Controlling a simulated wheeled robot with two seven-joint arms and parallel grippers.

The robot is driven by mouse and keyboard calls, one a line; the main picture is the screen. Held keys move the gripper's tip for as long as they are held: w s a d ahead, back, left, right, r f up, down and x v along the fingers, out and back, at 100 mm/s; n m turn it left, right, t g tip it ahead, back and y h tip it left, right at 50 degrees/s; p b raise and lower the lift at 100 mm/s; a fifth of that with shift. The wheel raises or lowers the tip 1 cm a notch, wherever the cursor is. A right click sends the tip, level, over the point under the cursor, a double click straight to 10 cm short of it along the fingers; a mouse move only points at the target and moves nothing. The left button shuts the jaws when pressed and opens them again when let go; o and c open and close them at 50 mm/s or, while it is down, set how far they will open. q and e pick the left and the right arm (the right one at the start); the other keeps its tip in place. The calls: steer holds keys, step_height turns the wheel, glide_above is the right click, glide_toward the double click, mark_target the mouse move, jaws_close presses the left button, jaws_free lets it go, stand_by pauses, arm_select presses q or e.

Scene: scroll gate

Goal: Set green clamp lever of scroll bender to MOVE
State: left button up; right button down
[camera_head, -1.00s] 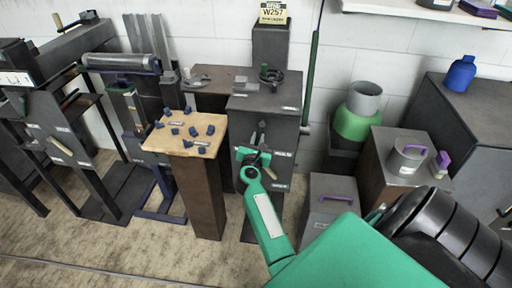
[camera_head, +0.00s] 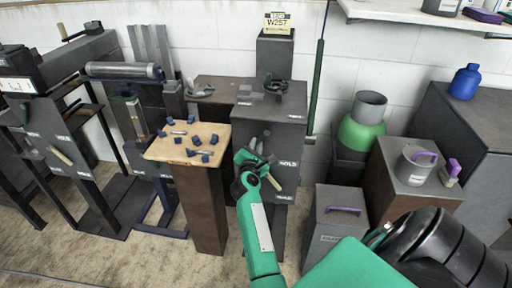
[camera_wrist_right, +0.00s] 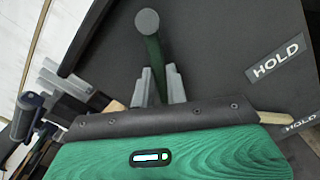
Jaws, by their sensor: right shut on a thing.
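The scroll bender is a dark grey cabinet (camera_head: 290,118) with a handwheel and small fittings on top. Its green clamp lever (camera_wrist_right: 153,55), with a round grey knob at the end, stands out from the front face in the right wrist view. My right gripper (camera_wrist_right: 160,85) has its two grey fingers on either side of the green shaft and is shut on it. In the head view, my right gripper (camera_head: 257,146) is at the cabinet's front and hides most of the lever. A HOLD label (camera_wrist_right: 277,60) is right of the lever. My left gripper is not in view.
A tan-handled lever (camera_head: 272,182) is just below my right gripper, by a second HOLD label (camera_wrist_right: 303,122). A wooden-topped stand (camera_head: 160,150) with several small blue pieces is close on the left. A grey box with a purple handle (camera_head: 335,225) is at right.

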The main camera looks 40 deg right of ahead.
steer(key=c, duration=1.4)
jaws_free()
steer(key=shift+a, duration=0.1)
